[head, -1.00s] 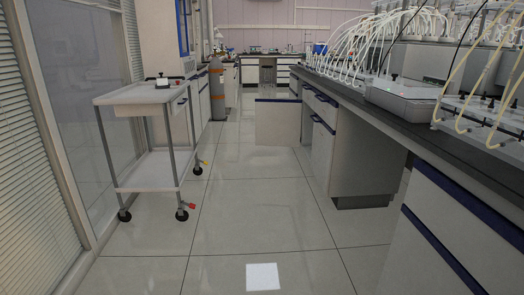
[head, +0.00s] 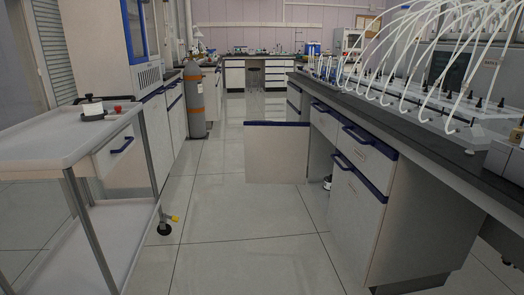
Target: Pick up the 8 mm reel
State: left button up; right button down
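I cannot make out a thing that is clearly the 8 mm reel. On top of the white cart (head: 40,148) at the left stand a small white and dark round item (head: 92,109) and a tiny red item (head: 117,108). Whether either has to do with the reel is too small to tell. Neither of my grippers shows in the head view.
A lab bench (head: 300,80) with many white tubes runs along the right. A grey gas cylinder (head: 194,100) stands at the left. The tiled floor (head: 235,210) between is clear. A far bench closes the aisle.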

aim_at(91, 107)
jog(key=i+j+z, duration=0.15)
jog(key=i+z, duration=0.15)
jog(key=i, duration=0.2)
jog(key=i+j+z, duration=0.3)
jog(key=i, duration=0.25)
jog(key=i+j+z, duration=0.3)
jog(key=i, duration=0.2)
jog(key=u, duration=2.25)
jog(key=i+l+u, duration=0.1)
jog(key=u, duration=0.35)
jog(key=l+u, duration=0.1)
jog(key=u, duration=0.35)
jog(key=i+l+u, duration=0.1)
jog(key=u, duration=0.35)
